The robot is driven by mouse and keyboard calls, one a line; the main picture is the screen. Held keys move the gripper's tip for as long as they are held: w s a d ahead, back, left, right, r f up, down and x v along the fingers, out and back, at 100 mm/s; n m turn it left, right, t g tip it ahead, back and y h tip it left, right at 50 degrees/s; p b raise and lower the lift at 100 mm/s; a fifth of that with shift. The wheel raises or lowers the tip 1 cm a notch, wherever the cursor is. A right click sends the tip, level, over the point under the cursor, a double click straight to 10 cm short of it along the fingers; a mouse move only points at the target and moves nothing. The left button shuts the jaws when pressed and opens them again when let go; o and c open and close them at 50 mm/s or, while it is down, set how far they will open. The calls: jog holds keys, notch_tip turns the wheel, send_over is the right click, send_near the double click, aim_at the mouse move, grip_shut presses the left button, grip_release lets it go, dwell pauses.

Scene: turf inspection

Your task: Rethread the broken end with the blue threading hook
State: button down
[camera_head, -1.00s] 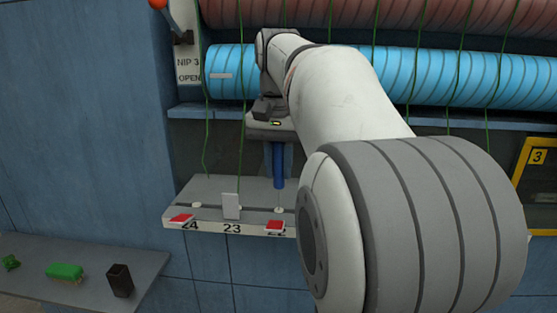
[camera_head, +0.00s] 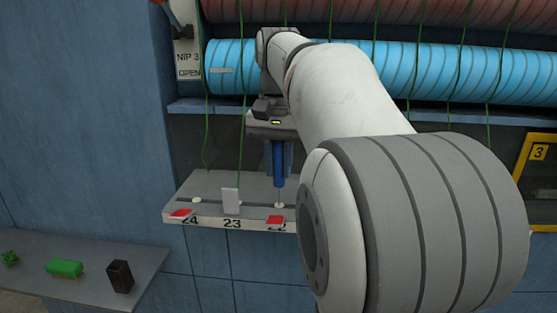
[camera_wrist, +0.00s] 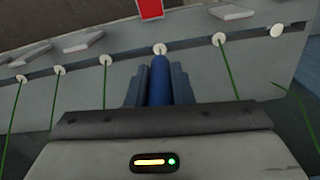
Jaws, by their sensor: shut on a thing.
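My gripper (camera_head: 278,165) points down, shut on the blue threading hook (camera_head: 279,172), which stands about upright over the plate at the eyelet (camera_head: 279,205) by the red tab near 22. In the wrist view the hook's blue handle (camera_wrist: 159,82) sits between both fingers, and its tip is close to a white eyelet (camera_wrist: 160,49); contact cannot be told. Green yarns hang in front of the blue roll. One yarn (camera_head: 206,145) ends loose above the plate near 24; a loose end (camera_wrist: 290,95) also shows at right in the wrist view.
The eyelet plate (camera_head: 265,187) carries red tabs at 24 (camera_head: 181,213) and 22 (camera_head: 275,219) and a white tab (camera_head: 231,201) at 23. A side shelf (camera_head: 95,255) at lower left holds a green brush-like block (camera_head: 65,268) and a dark open box (camera_head: 120,276).

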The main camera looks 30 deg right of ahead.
jog(key=shift+r+p, duration=2.4)
jog(key=shift+r, duration=0.2)
jog(key=shift+r+p, duration=0.35)
jog(key=shift+r, duration=0.75)
